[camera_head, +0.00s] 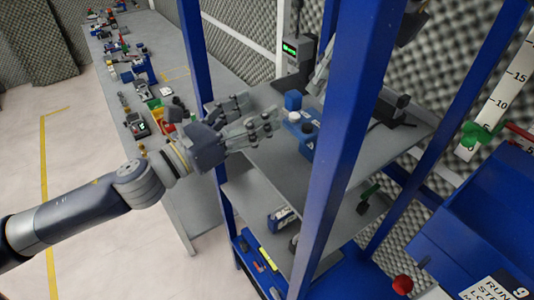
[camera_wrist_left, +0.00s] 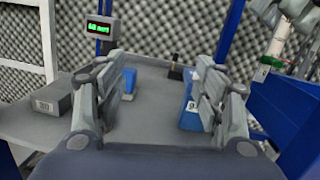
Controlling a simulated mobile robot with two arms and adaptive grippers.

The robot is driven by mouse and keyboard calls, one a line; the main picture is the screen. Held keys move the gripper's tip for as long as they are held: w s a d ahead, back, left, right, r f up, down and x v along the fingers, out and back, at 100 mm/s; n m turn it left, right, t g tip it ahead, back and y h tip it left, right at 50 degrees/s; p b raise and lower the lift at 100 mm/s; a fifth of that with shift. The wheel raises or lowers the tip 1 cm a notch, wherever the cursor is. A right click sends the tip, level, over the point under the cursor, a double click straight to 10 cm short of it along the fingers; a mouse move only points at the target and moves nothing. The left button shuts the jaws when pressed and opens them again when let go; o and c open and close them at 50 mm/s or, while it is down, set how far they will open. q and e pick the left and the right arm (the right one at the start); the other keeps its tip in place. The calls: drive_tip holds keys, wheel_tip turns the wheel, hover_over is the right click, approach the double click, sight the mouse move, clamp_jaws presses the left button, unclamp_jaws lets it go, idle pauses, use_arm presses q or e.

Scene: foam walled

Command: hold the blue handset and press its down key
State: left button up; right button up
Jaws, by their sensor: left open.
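My left gripper (camera_head: 262,114) is open and empty, reaching over the grey shelf from the left; its fingers also show in the left wrist view (camera_wrist_left: 164,84). A small upright blue piece (camera_head: 293,100) and a larger blue block with a white round top (camera_head: 302,128) stand on the shelf just beyond the fingertips. In the left wrist view, one blue thing (camera_wrist_left: 130,82) shows by the left finger and a blue block with a white label (camera_wrist_left: 188,112) by the right finger. I cannot tell which is the handset; no down key is readable. A dark part at the top right may be my right gripper.
Blue rack posts (camera_head: 348,140) stand close in front of the shelf (camera_head: 265,165). A green-lit display (camera_head: 291,50) stands behind. A black device (camera_head: 398,104) is at the shelf's right. A grey box (camera_wrist_left: 53,97) lies left in the wrist view.

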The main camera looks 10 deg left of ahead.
sight(312, 134)
use_arm(q)
drive_tip(key=s+d+f+m, duration=0.1)
drive_tip(key=s, duration=0.1)
drive_tip(key=s+d+f+g, duration=0.1)
drive_tip(key=s+f, duration=0.1)
drive_tip(key=s+d+f+m+g, duration=0.1)
drive_tip(key=s+d, duration=0.1)
drive_tip(key=shift+f+m+h, duration=0.25)
drive_tip(key=shift+m+h, duration=0.05)
drive_tip(key=shift+h, duration=0.1)
drive_tip(key=x, duration=1)
drive_tip(key=shift+w+d+f, duration=0.2)
drive_tip(key=shift+w+d, duration=0.05)
drive_tip(key=shift+d, duration=0.05)
use_arm(e)
drive_tip(key=shift+s, duration=0.1)
use_arm(q)
drive_tip(key=c, duration=0.8)
use_arm(e)
clamp_jaws()
